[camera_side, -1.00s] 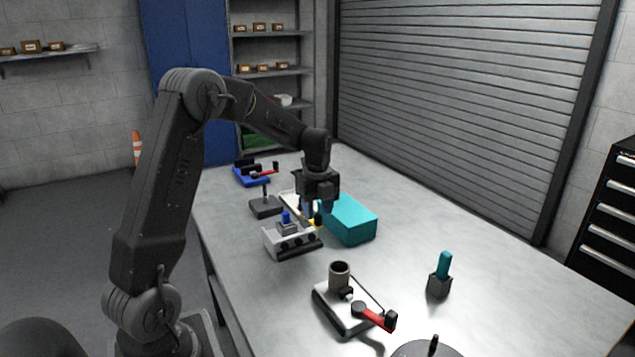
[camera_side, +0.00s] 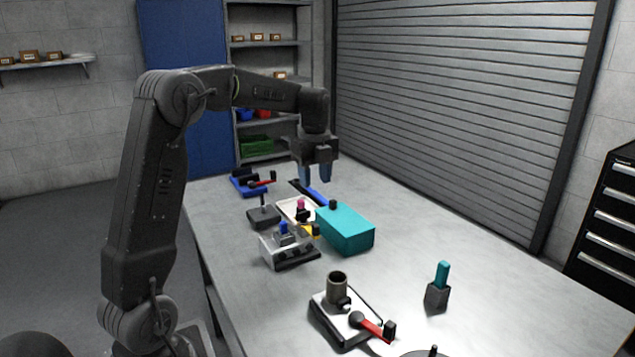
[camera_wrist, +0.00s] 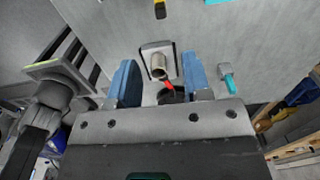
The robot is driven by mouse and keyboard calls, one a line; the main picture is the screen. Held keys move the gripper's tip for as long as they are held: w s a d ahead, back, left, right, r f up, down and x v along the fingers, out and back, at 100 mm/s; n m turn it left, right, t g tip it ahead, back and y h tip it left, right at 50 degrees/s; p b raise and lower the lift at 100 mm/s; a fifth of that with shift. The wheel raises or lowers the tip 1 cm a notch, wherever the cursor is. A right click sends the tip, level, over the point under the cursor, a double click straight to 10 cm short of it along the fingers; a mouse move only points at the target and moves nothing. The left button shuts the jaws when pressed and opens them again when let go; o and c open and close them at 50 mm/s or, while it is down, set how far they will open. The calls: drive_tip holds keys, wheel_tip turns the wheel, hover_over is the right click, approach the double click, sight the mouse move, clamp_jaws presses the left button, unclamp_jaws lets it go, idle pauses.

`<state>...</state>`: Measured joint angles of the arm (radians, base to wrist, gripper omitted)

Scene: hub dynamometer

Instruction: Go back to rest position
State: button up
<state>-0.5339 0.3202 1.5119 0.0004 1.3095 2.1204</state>
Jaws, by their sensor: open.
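My gripper (camera_side: 316,173) is raised above the far part of the table, its blue fingers pointing down, apart and empty. In the wrist view my gripper (camera_wrist: 158,82) shows its two blue fingers spread wide with nothing held between them. Below it on the table (camera_side: 480,250) are a teal box (camera_side: 345,229), a light tray (camera_side: 290,208) with a pink-topped piece, and a grey fixture (camera_side: 288,252) with a blue knob. The fingers touch none of these.
Nearer the camera stands a white-topped base with a grey cup (camera_side: 337,287) and a red lever (camera_side: 372,327). A teal-handled tool (camera_side: 441,275) stands in a dark block at right. A blue fixture (camera_side: 248,184) sits at the far left. The right side of the table is mostly clear.

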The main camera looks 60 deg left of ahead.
drive_tip(key=s+d+r+n+t, duration=0.1)
drive_tip(key=s+d+r+n, duration=0.1)
drive_tip(key=s+d+n, duration=0.35)
drive_tip(key=s+d+r+n+t, duration=0.2)
drive_tip(key=s+d+n, duration=0.1)
drive_tip(key=d, duration=0.6)
drive_tip(key=s+d+f+n+t, duration=0.2)
drive_tip(key=s+d+n, duration=0.6)
drive_tip(key=s, duration=0.4)
drive_tip(key=shift+d+f+n+t, duration=0.3)
drive_tip(key=shift+d+f+n, duration=0.1)
drive_tip(key=shift+f+n, duration=0.4)
drive_tip(key=shift+o, duration=0.2)
drive_tip(key=shift+w, duration=0.1)
